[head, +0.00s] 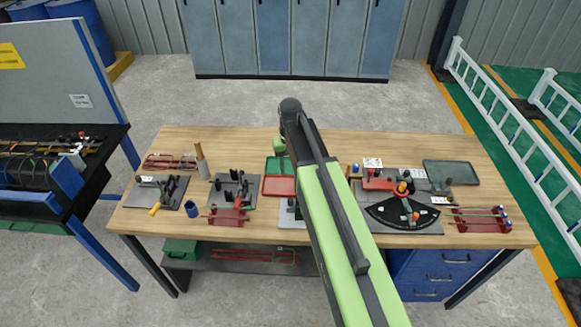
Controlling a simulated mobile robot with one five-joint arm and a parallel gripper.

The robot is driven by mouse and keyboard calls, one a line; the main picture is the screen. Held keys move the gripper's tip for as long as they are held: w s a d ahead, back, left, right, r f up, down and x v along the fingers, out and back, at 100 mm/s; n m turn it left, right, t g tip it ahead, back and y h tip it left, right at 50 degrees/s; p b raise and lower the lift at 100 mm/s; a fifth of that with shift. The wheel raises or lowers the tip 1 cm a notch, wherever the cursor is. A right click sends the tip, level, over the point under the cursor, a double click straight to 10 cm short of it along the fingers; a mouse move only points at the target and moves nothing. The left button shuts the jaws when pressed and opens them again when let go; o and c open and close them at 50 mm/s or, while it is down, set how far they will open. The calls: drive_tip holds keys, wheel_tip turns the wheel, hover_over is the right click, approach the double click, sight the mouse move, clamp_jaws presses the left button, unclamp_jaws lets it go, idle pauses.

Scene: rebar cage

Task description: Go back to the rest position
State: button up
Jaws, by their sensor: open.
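My green and black arm rises from the lower right of the head view, and its dark joint stands above the middle of the workbench (240,137). My gripper cannot be made out. The part of my arm beyond the joint is mostly hidden behind the nearer link, with only a small green piece showing beside it. I see no object held.
Blue drawers (440,273) stand below. A black table (100,145) stands left; floor behind is clear.

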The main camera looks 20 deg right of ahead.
drive_tip(key=s+a+f+b, duration=0.2)
drive_tip(key=s+f+b, duration=0.3)
drive_tip(key=f+b, duration=0.6)
drive_tip(key=s+a+f+b, duration=0.1)
drive_tip(key=s+f+b, duration=0.2)
drive_tip(key=s, duration=0.5)
drive_tip(key=shift+s+a+f+n+b, duration=0.2)
drive_tip(key=shift+f+n+b, duration=0.15)
drive_tip(key=shift+b, duration=0.15)
